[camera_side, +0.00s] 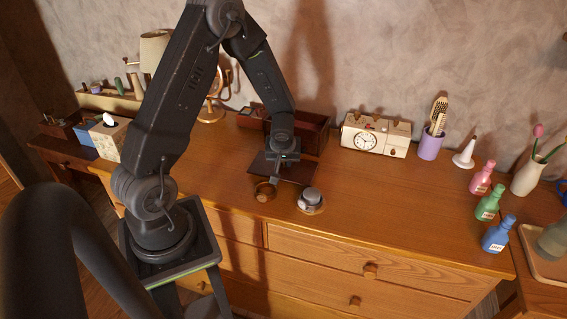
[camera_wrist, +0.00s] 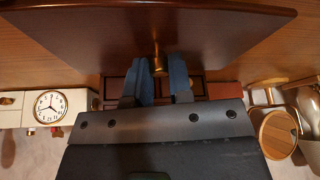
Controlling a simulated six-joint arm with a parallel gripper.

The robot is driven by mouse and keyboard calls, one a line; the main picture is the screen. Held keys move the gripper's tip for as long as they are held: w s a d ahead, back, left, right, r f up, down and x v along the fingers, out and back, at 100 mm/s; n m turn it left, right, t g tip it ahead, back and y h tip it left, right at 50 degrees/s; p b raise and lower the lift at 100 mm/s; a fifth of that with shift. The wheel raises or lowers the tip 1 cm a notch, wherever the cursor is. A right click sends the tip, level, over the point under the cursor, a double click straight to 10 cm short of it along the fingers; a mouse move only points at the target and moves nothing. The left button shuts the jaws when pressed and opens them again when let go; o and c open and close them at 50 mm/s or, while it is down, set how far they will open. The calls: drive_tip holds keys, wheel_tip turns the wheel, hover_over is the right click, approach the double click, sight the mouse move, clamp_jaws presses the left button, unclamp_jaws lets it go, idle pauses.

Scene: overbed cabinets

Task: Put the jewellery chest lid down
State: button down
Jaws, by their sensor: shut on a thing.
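The jewellery chest (camera_side: 312,132) is a dark brown box, open at the top, on the wooden dresser top near the wall. Its lid (camera_side: 268,169) is a thin dark panel in front of the chest. In the wrist view the lid (camera_wrist: 110,20) fills the top, with a small brass knob (camera_wrist: 157,52) on it. My gripper (camera_side: 284,155) is shut on the knob, with its blue fingers (camera_wrist: 164,82) on either side. I cannot tell whether the lid touches the dresser top. Part of the chest is hidden behind my arm and gripper.

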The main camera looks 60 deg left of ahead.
drive_tip(key=shift+f, duration=0.6)
drive_tip(key=shift+f, duration=0.15)
drive_tip(key=c, duration=1)
unclamp_jaws()
drive_tip(key=s+d+r+m+t, duration=0.1)
drive_tip(key=s+d+r+m, duration=0.1)
drive_tip(key=d+r, duration=0.45)
drive_tip(key=s+d+r+m+h, duration=0.1)
drive_tip(key=s+d+r, duration=0.2)
drive_tip(key=r, duration=0.6)
drive_tip(key=s+d+r+m+t, duration=0.1)
drive_tip(key=s+d+r+m, duration=0.1)
drive_tip(key=d+r, duration=0.35)
drive_tip(key=s+d+r+m+h, duration=0.1)
drive_tip(key=s+d+r+m, duration=0.1)
drive_tip(key=s, duration=0.1)
drive_tip(key=s+d+r+m+h, duration=0.1)
drive_tip(key=s+d+r+m, duration=0.1)
drive_tip(key=s+d+r, duration=0.1)
drive_tip(key=s+d+r+m+t+h, duration=0.1)
drive_tip(key=s+d+r+m, duration=0.1)
drive_tip(key=s+m, duration=0.1)
drive_tip(key=shift+d+r, duration=0.2)
drive_tip(key=shift+d, duration=0.1)
